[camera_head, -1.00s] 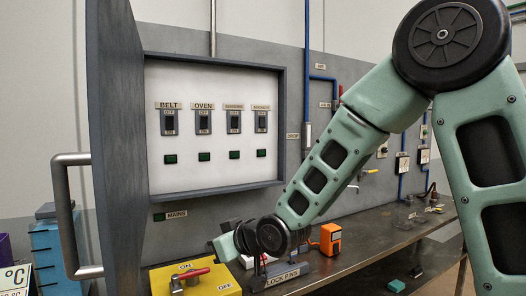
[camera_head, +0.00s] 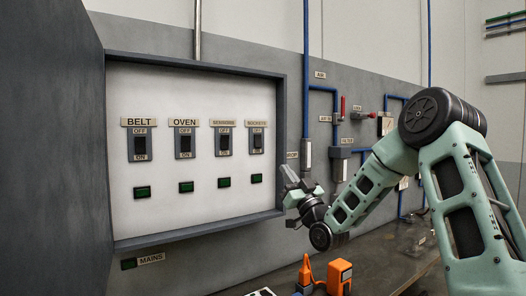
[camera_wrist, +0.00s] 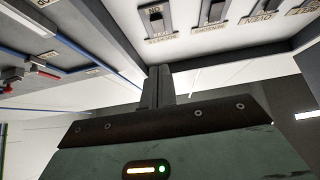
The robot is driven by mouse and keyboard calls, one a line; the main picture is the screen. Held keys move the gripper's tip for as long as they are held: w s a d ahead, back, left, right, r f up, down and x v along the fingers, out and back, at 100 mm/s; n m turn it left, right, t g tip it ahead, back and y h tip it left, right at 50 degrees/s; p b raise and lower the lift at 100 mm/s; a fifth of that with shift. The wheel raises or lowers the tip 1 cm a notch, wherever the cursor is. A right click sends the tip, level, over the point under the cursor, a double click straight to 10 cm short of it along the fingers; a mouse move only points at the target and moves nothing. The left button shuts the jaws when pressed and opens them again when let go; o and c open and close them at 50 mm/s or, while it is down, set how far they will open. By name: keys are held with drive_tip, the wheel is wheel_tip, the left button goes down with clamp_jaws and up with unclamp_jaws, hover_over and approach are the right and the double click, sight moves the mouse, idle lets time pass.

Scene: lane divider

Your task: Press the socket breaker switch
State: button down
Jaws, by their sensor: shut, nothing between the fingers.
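The socket breaker switch (camera_head: 257,141) is the rightmost of a row of dark switches on the white panel, under a label that seems to read SOCKETS. It is marked OFF above and ON below; its setting is too small to tell. It also shows upside down at the top of the wrist view (camera_wrist: 157,19). A dark green lamp (camera_head: 256,178) sits below it. My gripper (camera_head: 287,175) is shut and empty, at the right edge of the cabinet, right of and lower than the switch. Its closed fingers (camera_wrist: 158,82) point up in the wrist view, apart from the switch.
The BELT (camera_head: 140,146), OVEN (camera_head: 185,144) and SENSORS (camera_head: 224,141) switches stand to the left. The open cabinet door (camera_head: 55,150) fills the left side. The cabinet's raised frame (camera_head: 280,130) lies near my gripper. An orange device (camera_head: 339,277) stands on the bench below.

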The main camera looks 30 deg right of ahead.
sight(259, 143)
drive_tip(key=p+x, duration=0.2)
drive_tip(key=x, duration=0.2)
drive_tip(key=f+p+x, duration=0.1)
drive_tip(key=p+x, duration=0.2)
drive_tip(key=x, duration=0.1)
drive_tip(key=w+p+x, duration=0.1)
drive_tip(key=p+x, duration=0.2)
drive_tip(key=x, duration=0.1)
drive_tip(key=shift+w+a+f, duration=0.1)
drive_tip(key=shift+w+f, duration=0.05)
drive_tip(key=shift+w, duration=0.05)
drive_tip(key=shift+w+f+p, duration=0.2)
drive_tip(key=shift+w+p, duration=0.15)
drive_tip(key=shift+w, duration=0.2)
drive_tip(key=shift+f+b, duration=0.15)
drive_tip(key=shift+b, duration=0.15)
